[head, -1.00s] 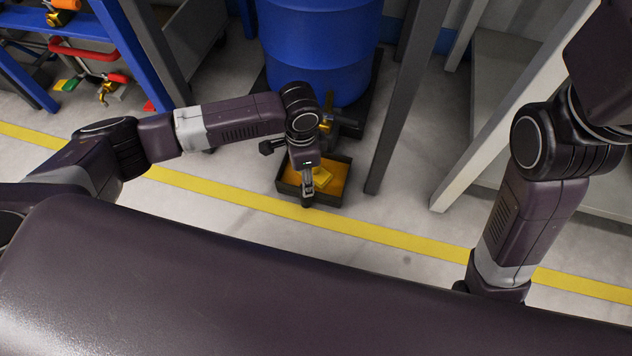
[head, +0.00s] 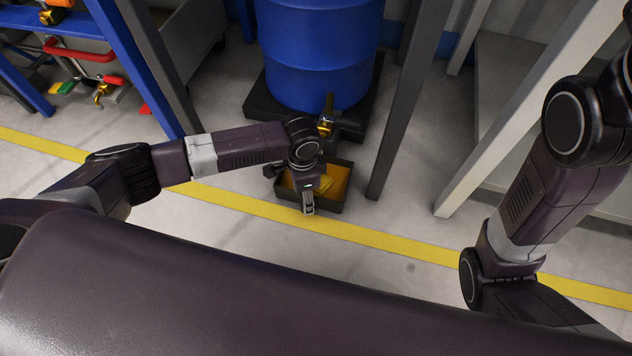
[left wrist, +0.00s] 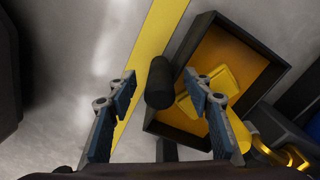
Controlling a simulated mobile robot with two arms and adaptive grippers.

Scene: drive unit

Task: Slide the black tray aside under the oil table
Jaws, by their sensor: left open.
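The black tray (head: 333,207) lies on the floor in front of the blue drum, below its brass tap (head: 326,116). Amber oil and a yellow object (left wrist: 213,86) are inside it. In the left wrist view, the tray (left wrist: 175,133) has a black cylindrical handle (left wrist: 158,88) on its left side. My left gripper (head: 309,209) is over the tray's near side, partly hiding it. In the wrist view, the fingers of my left gripper (left wrist: 160,78) are spread to either side of the handle; contact cannot be told. My right gripper is out of view.
The blue drum (head: 318,55) stands on a black base (head: 258,106). A grey post (head: 402,110) stands right of the tray, and a white table leg (head: 500,130) farther right. A blue rack (head: 135,60) is at the left. The floor around the yellow line (head: 380,236) is clear.

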